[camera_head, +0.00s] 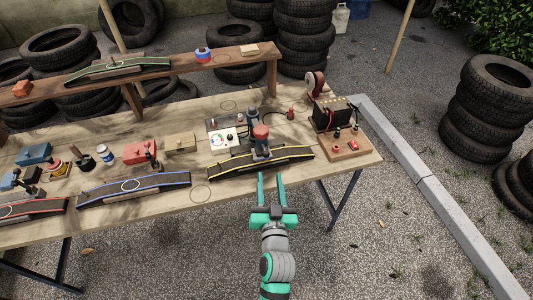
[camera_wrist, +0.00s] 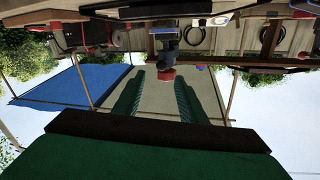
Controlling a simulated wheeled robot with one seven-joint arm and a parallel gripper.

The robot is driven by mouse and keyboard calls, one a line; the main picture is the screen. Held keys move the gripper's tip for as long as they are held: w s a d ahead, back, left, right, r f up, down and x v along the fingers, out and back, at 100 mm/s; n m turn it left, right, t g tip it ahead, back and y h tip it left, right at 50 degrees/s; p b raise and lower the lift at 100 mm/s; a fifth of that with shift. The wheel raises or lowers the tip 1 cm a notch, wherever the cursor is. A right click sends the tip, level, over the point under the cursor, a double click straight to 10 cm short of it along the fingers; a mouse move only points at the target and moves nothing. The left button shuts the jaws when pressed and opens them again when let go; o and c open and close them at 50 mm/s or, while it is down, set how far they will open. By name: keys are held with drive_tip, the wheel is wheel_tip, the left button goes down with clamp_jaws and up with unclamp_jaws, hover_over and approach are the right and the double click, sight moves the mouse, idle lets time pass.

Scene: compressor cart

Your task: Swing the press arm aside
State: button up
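The press (camera_head: 253,125) stands on the wooden table, with a grey and dark post and a red knob (camera_head: 261,133) in front. I take this knob's part to be the press arm; its pivot is not clear. It sits over the middle of a dark, yellow-edged curved piece (camera_head: 292,154). My gripper (camera_head: 272,178) is open and empty, in front of the table's near edge, short of the knob. In the wrist view, which is upside down, the red knob (camera_wrist: 167,75) shows beyond my open fingers (camera_wrist: 158,84), not touching them.
A blue-edged curved piece (camera_head: 133,188) lies left. Tyres (camera_head: 486,105) stand on the ground at right.

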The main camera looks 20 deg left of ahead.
sight(267, 156)
drive_tip(key=x, duration=1.1)
drive_tip(key=shift+a+r, duration=0.15)
drive_tip(key=shift+r, duration=0.05)
clamp_jaws()
